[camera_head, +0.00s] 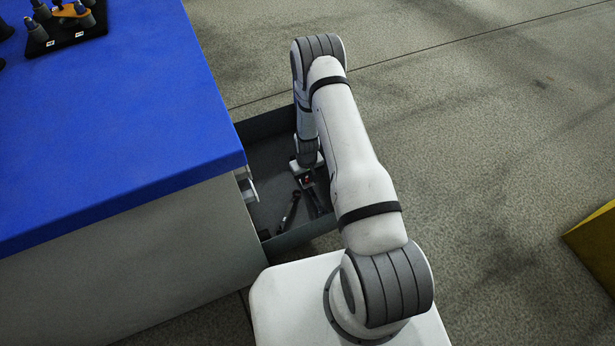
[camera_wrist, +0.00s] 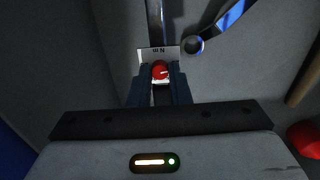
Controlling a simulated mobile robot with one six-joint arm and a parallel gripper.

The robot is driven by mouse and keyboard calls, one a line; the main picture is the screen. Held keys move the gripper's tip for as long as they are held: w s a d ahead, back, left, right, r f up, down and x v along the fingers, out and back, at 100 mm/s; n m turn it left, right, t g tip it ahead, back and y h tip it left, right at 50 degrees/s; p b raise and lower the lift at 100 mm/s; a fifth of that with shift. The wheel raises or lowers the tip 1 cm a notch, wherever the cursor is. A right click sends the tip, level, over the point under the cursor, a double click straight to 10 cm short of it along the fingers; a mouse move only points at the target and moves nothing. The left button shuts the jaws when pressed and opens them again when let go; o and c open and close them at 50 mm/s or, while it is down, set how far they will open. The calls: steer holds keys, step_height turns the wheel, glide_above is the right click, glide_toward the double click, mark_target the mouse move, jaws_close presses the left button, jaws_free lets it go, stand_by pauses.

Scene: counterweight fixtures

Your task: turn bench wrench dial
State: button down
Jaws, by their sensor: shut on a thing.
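The red dial (camera_wrist: 160,71) with a white pointer mark sits between my gripper's two dark fingers (camera_wrist: 161,80) in the wrist view. The fingers are shut on it from both sides. A white plate (camera_wrist: 152,52) marked "N m" lies just beyond the dial. A grey metal shaft (camera_wrist: 155,22) runs from there to the top of the view. In the head view my gripper (camera_head: 308,180) is down inside the open drawer (camera_head: 300,236), where the dial itself is too small to make out clearly.
A shiny ring-ended spanner (camera_wrist: 194,45) lies right of the dial. A brown handle (camera_wrist: 304,76) and a red object (camera_wrist: 305,138) are at the right edge. The drawer comes out from the blue-topped bench (camera_head: 110,110). A yellow object (camera_head: 598,245) stands on the floor at right.

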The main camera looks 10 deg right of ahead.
steer(key=shift+a+m, duration=0.1)
steer(key=shift+m, duration=0.2)
steer(key=m+b, duration=0.1)
steer(key=m, duration=0.8)
steer(key=shift+m+b, duration=0.3)
steer(key=shift+m, duration=1.5)
steer(key=c, duration=1.3)
jaws_free()
steer(key=shift+c, duration=0.2)
